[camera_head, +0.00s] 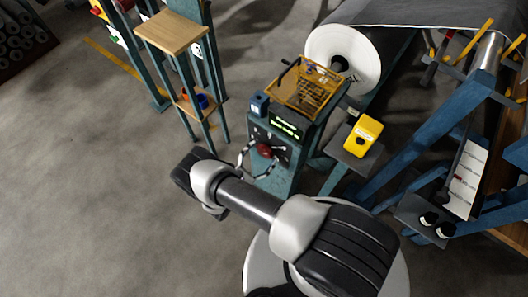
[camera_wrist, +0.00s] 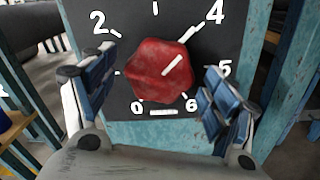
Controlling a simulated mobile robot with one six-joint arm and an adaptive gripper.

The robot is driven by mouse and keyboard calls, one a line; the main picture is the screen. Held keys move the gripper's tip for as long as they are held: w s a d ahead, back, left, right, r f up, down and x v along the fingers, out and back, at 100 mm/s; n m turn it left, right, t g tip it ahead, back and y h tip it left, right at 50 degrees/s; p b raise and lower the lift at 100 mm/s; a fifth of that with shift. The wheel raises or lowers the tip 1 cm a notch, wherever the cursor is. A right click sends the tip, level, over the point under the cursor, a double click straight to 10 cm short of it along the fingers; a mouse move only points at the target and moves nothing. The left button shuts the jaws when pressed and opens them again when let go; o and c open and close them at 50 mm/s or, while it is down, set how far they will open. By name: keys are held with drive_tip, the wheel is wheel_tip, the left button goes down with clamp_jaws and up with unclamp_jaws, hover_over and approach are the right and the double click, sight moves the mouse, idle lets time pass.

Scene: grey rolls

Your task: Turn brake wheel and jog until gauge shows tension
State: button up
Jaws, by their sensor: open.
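The brake wheel is a red faceted knob (camera_wrist: 160,72) on a dark dial plate (camera_wrist: 110,14) with white numbers. Its white pointer line slants up and right, toward the 4. In the head view the red knob (camera_head: 264,150) sits on the front of a teal cabinet (camera_head: 275,178). My gripper (camera_wrist: 157,80) is open, with one blue-padded finger on each side of the knob; I cannot tell whether either finger touches it. A small display (camera_head: 287,127) with green text is above the dial; its text is too small to read.
A yellow box (camera_head: 363,136) stands on a shelf to the right, near blue frame beams. A pale roll (camera_head: 343,56) is behind. A wooden-topped stand (camera_head: 171,32) is at the left. Floor at the left is clear.

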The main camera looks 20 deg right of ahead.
drive_tip(key=shift+x, duration=1)
